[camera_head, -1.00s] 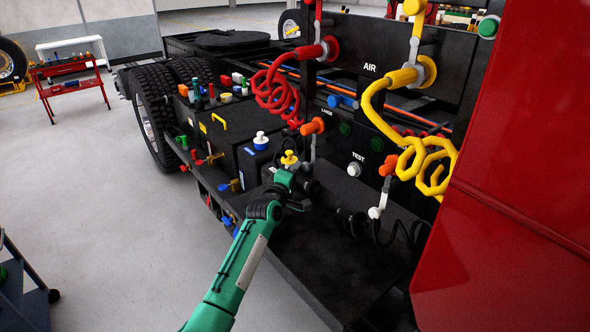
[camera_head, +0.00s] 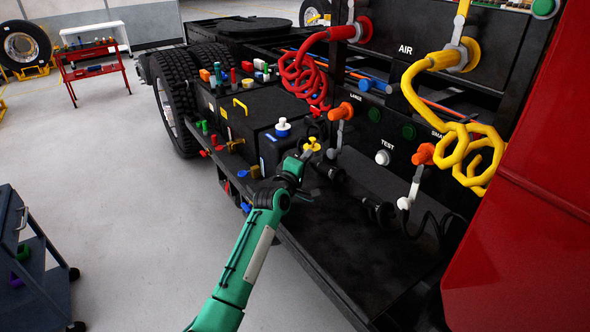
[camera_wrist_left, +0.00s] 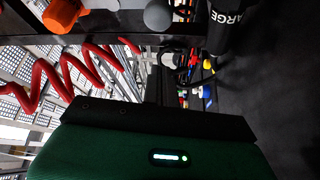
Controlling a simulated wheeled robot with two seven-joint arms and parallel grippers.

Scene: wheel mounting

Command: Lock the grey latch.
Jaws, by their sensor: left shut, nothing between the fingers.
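A grey latch (camera_head: 339,138) hangs down from an orange knob (camera_head: 341,111) on the black panel by the LARGE label. In the left wrist view a grey rounded end (camera_wrist_left: 158,15), probably of this latch, shows at the top beside an orange knob (camera_wrist_left: 62,14). My left gripper (camera_head: 309,154) is shut and empty, close to a yellow cap (camera_head: 312,143) and a little below and left of the latch. I cannot tell whether it touches anything. A second grey-white latch (camera_head: 411,190) hangs under another orange knob (camera_head: 424,154). My right gripper is out of view.
A red coiled hose (camera_head: 303,73) hangs above the gripper and a yellow coiled hose (camera_head: 440,125) to the right. A white-topped blue cap (camera_head: 282,127) stands to the left. A red truck panel (camera_head: 530,180) closes the right side.

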